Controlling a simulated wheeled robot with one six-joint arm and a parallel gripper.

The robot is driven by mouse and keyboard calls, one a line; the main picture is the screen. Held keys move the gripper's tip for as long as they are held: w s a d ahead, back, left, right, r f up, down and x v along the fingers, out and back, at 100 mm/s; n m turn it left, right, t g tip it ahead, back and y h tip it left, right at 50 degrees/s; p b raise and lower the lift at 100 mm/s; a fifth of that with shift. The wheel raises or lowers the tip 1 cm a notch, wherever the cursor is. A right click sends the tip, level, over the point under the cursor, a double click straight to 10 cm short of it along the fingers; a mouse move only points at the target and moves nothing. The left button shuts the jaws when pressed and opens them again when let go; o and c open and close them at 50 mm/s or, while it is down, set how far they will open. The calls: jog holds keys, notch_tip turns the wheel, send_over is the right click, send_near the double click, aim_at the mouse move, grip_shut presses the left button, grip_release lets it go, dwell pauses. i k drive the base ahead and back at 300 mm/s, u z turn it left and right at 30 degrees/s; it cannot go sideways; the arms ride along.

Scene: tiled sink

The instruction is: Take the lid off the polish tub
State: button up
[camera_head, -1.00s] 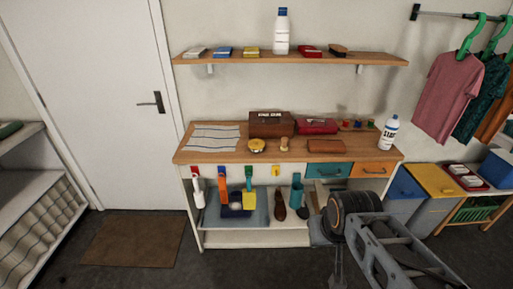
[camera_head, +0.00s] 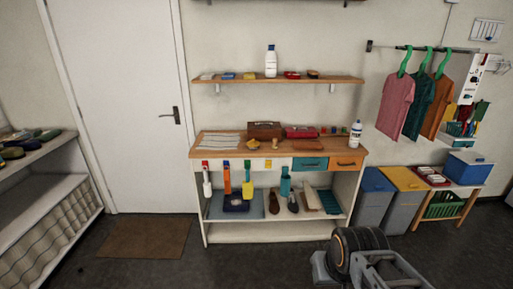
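A small round yellowish tub (camera_head: 253,144), apparently the polish tub, sits on the wooden worktop (camera_head: 222,154) of the bench, left of centre and near the front edge. It is small in the picture, and I cannot make out its lid clearly. My arm shows at the lower right, in front of the bench and well apart from the tub. My gripper's fingers do not show.
A striped cloth (camera_head: 220,140), a brown box (camera_head: 264,130), a red case (camera_head: 300,132) and a white bottle (camera_head: 356,132) stand on the worktop. Tools hang along its front. Bins (camera_head: 374,196) stand at the right. The floor (camera_head: 235,268) before the bench is open.

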aim_at(252, 143)
jog(key=z, duration=0.6)
jog(key=i, duration=2.25)
jog(key=u, duration=1.35)
jog(key=i, duration=0.85)
jog(key=u, duration=0.85)
